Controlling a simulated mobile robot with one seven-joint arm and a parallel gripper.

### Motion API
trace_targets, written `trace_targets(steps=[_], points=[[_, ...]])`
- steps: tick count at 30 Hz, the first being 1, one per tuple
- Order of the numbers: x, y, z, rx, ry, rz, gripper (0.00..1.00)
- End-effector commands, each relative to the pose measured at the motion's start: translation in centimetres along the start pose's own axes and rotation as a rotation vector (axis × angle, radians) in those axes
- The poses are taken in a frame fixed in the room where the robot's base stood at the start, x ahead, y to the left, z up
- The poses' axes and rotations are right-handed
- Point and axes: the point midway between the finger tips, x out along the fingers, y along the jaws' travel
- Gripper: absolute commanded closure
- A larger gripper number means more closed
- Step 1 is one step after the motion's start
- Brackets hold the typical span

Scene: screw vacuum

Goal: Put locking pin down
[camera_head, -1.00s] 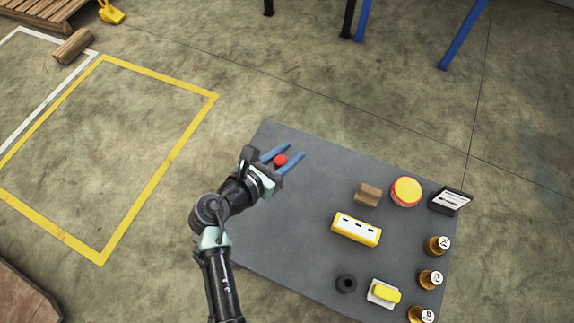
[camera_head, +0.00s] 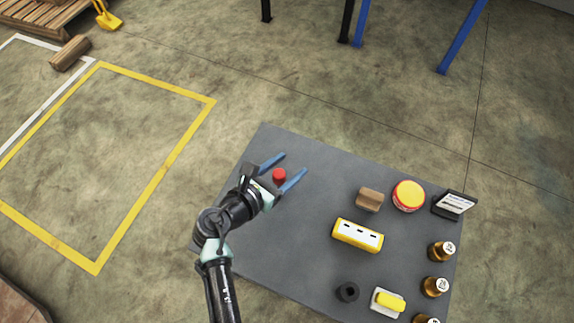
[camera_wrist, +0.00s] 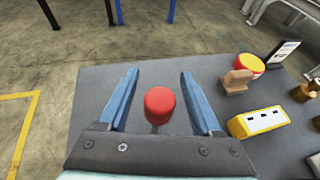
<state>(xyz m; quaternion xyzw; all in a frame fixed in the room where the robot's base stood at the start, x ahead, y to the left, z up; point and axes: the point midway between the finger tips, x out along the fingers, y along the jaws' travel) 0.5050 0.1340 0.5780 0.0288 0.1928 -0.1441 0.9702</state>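The locking pin, with a red cylindrical head (camera_head: 279,175), stands upright on the grey table (camera_head: 310,220) near its far left corner. In the wrist view its red head (camera_wrist: 160,102) shows with a narrow dark stem below it. My gripper (camera_head: 289,166) is open, with its two blue fingers spread on either side of the pin. In the wrist view there is a clear gap between the red head and each finger. The foot of the pin is partly hidden by the gripper body.
Right of the gripper are a brown wooden block (camera_head: 369,199), a red and yellow round tin (camera_head: 408,196), a yellow and white box (camera_head: 357,236), a dark sign (camera_head: 454,204), and several brown bottles (camera_head: 441,251). A black ring (camera_head: 347,292) lies at the front. The table's middle left is clear.

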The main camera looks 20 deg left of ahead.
Motion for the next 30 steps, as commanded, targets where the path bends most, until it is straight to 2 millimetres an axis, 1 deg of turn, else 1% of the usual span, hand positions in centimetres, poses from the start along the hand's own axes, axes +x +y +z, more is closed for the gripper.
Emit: trace_targets(steps=[8,11,14,18,24,27,30], points=[[-0.1,0.0,0.2,0.000,0.000,0.000,0.35],[-0.9,0.0,0.4,-0.002,0.001,0.001,0.35],[-2.7,0.0,0.5,-0.002,0.002,0.002,0.35],[-5.9,0.0,0.6,-0.002,0.001,0.004,0.35],[-9.8,0.0,0.5,-0.002,0.001,0.003,0.35],[-11.1,0.0,0.4,-0.001,0.001,0.002,0.35],[-11.8,0.0,0.3,-0.001,0.000,0.001,0.35]])
